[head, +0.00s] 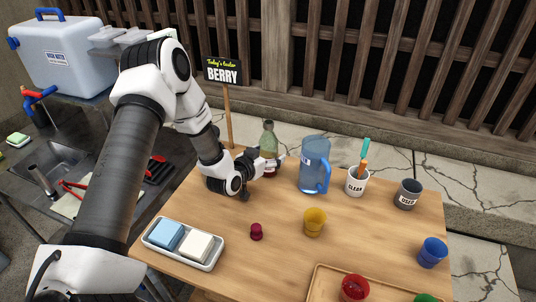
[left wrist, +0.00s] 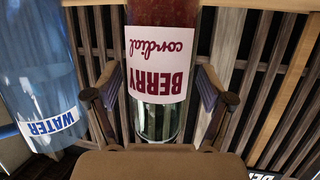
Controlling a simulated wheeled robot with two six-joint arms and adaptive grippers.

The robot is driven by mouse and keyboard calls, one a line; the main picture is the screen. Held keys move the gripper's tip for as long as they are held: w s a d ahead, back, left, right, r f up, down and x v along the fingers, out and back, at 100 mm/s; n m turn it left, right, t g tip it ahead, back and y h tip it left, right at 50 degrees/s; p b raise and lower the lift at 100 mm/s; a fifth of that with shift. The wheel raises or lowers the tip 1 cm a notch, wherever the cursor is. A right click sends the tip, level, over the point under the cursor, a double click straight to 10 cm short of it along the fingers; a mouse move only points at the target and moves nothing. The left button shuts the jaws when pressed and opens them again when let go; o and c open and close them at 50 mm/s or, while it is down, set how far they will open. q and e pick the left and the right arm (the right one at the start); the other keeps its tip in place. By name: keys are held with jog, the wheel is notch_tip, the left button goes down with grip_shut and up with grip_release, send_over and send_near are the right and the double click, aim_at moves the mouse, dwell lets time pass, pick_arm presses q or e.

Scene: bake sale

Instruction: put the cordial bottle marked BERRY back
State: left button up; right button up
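The cordial bottle (head: 269,138) has a green glass neck and red cordial low down. It stands upright at the back of the wooden table, left of the blue water jug. In the left wrist view the bottle's white label (left wrist: 160,62) reads BERRY cordial, upside down. My left gripper (head: 272,166) is at the bottle's lower part. In the left wrist view the gripper's fingers (left wrist: 160,88) are on both sides of the bottle, very near its glass; I cannot tell whether they press on it. The bottle's base is partly hidden by the gripper. My right gripper is not in view.
A BERRY sign (head: 223,72) on a post stands behind the gripper. The water jug (head: 313,165) is close to the bottle's right, followed by the CLEAN cup (head: 356,187) with utensils and the USED cup (head: 407,198).

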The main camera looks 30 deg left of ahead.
aim_at(263, 156)
pick_arm(q)
jog(key=shift+r, duration=0.1)
jog(key=shift+r, duration=0.2)
jog(key=v, duration=0.7)
jog(key=shift+s, duration=0.2)
